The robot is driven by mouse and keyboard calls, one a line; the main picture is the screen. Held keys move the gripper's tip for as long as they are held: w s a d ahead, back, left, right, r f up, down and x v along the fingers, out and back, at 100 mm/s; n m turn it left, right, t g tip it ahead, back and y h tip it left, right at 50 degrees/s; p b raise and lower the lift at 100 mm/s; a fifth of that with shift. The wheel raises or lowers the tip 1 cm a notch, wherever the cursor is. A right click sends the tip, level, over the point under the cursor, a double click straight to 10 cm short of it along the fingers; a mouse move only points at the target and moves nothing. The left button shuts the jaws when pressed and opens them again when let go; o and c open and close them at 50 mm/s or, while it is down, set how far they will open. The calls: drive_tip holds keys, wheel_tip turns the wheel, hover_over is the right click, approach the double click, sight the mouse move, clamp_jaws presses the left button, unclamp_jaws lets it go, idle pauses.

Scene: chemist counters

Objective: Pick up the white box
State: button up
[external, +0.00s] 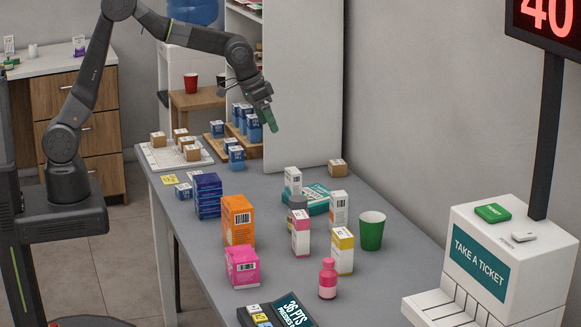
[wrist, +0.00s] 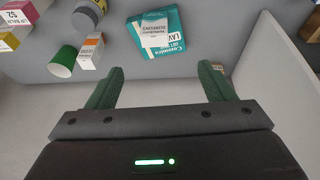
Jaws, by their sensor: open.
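In the wrist view the white box (wrist: 155,30) overlaps the teal box (wrist: 172,38). Other partly white boxes stand near: one with orange (external: 339,208), one with pink (external: 301,236) and one with yellow (external: 342,252). My gripper (external: 268,117) is above the counter's far part, up and to the left of the white box in the external view. In the wrist view my gripper (wrist: 160,82) has its green fingers wide apart with nothing between them.
A green cup (external: 371,230), a pink bottle (external: 328,279) and a grey round container (wrist: 90,12) stand near the boxes. Blue boxes (external: 208,195) and an orange box (external: 238,221) are to the left. A white panel (external: 303,90) rises behind the counter's far end.

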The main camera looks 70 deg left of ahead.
approach(289, 171)
drive_tip(key=d, duration=0.1)
drive_tip(key=shift+y, duration=0.3)
drive_tip(key=x, duration=0.7)
drive_tip(key=shift+f, duration=0.35)
drive_tip(key=shift+w+a+p+x, duration=0.15)
drive_tip(key=shift+p+x, duration=0.4)
drive_tip(key=shift+x, duration=0.6)
drive_tip(key=shift+w+a+p+x, duration=0.15)
drive_tip(key=shift+p+x, duration=0.4)
drive_tip(key=shift+x, duration=0.6)
drive_tip(key=shift+w+f, duration=0.1)
drive_tip(key=shift+f, duration=0.3)
drive_tip(key=shift+c, duration=0.3)
drive_tip(key=c, duration=1.1)
drive_tip(key=shift+o, duration=0.2)
drive_tip(key=shift+r, duration=0.1)
